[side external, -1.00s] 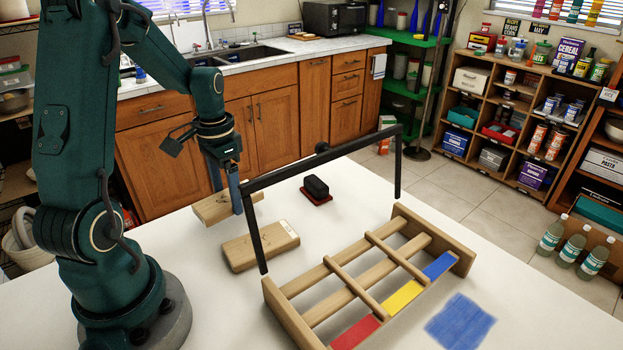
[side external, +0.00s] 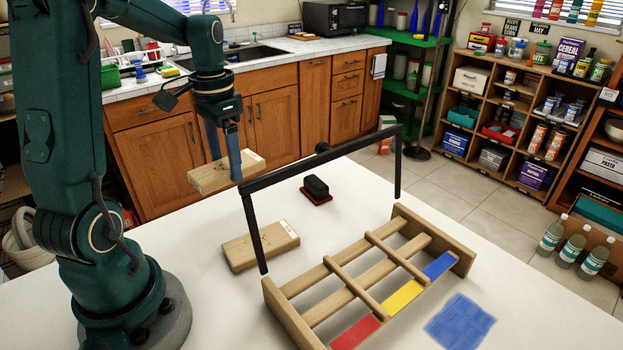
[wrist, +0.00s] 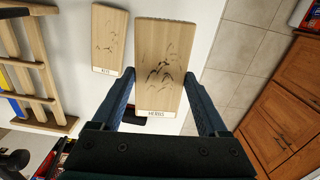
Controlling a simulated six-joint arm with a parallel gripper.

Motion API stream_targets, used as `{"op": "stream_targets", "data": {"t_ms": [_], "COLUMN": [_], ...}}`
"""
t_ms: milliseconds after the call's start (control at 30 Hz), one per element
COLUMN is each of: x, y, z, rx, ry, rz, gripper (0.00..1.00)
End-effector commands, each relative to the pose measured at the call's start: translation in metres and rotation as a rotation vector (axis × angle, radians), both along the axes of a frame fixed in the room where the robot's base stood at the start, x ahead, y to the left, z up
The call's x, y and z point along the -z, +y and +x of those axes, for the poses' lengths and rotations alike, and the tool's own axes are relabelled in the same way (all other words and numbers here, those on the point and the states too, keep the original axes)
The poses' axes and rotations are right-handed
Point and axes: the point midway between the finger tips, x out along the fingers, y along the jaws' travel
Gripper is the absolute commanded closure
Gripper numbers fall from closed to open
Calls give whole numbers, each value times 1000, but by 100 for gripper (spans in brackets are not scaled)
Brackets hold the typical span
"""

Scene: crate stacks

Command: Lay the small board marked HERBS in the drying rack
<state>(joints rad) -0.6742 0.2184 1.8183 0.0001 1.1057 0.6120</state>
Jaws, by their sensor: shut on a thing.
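My gripper (side external: 225,168) is shut on a small pale wooden board (side external: 240,172) and holds it above the table. In the wrist view the held board (wrist: 160,65) lies between both fingers, and its white end label reads as HERBS. The wooden drying rack (side external: 292,310) stands on the white table to the right of my gripper. It has crossing bars over red, yellow and blue strips. In the wrist view the rack (wrist: 40,45) is at the left edge.
A second board (side external: 260,246) lies on the table; its label (wrist: 106,71) is too small to read surely. A black bar frame (side external: 320,155) stands between my gripper and the rack. A black block (side external: 317,187) on a red base sits behind it. A blue patch (side external: 460,322) lies right of the rack.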

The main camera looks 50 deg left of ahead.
Motion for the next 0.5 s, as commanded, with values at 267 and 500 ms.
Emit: {"op": "stream_targets", "data": {"t_ms": [267, 500], "x": [-60, -111], "y": [-60, -120], "z": [39, 42], "rx": [62, 96], "ry": [-10, -9], "rz": [5, 2], "gripper": [82, 82]}}
